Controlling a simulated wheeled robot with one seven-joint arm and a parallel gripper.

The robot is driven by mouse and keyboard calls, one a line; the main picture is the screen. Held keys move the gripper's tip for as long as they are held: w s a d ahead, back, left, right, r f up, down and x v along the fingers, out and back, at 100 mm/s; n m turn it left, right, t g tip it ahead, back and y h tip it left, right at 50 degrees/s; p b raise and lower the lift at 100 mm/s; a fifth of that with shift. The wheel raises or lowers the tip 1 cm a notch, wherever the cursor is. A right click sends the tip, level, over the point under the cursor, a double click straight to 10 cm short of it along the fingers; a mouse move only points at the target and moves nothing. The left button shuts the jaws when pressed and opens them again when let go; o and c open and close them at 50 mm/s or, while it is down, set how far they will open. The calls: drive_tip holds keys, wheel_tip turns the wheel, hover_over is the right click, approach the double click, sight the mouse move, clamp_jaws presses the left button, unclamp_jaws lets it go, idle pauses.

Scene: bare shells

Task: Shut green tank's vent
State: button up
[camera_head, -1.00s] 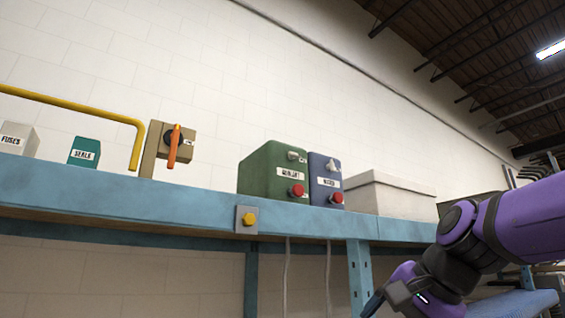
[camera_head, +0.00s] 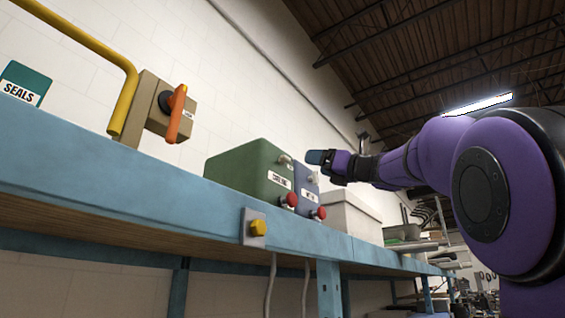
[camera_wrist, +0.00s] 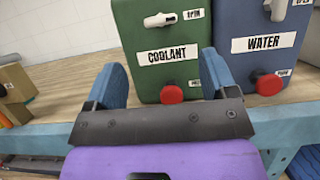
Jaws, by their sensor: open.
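The green tank (camera_head: 238,172) stands on the blue-edged shelf; in the wrist view (camera_wrist: 127,38) its label reads COOLANT. A pale lever (camera_wrist: 160,20) lies nearly level high on its front, beside a small label too blurred to read surely. This lever (camera_head: 284,160) also shows in the head view. A red knob (camera_wrist: 171,94) sits low on the same face. My gripper (camera_head: 318,158) is raised in front of the tanks. In the wrist view my gripper (camera_wrist: 160,65) is open and empty, its blue fingers pointing at the green tank's front, apart from the lever.
A blue tank (camera_wrist: 240,65) labelled WATER stands close on the right, with its own pale lever and red knob (camera_wrist: 269,84). Left are a box with an orange handle (camera_head: 177,113) and a yellow rail (camera_head: 122,92). A yellow button (camera_head: 257,228) is on the shelf edge (camera_head: 110,182).

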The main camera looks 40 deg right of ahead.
sight(289, 160)
drive_tip(key=x, duration=1)
drive_tip(key=shift+w+f, duration=0.1)
drive_tip(key=c, duration=0.9)
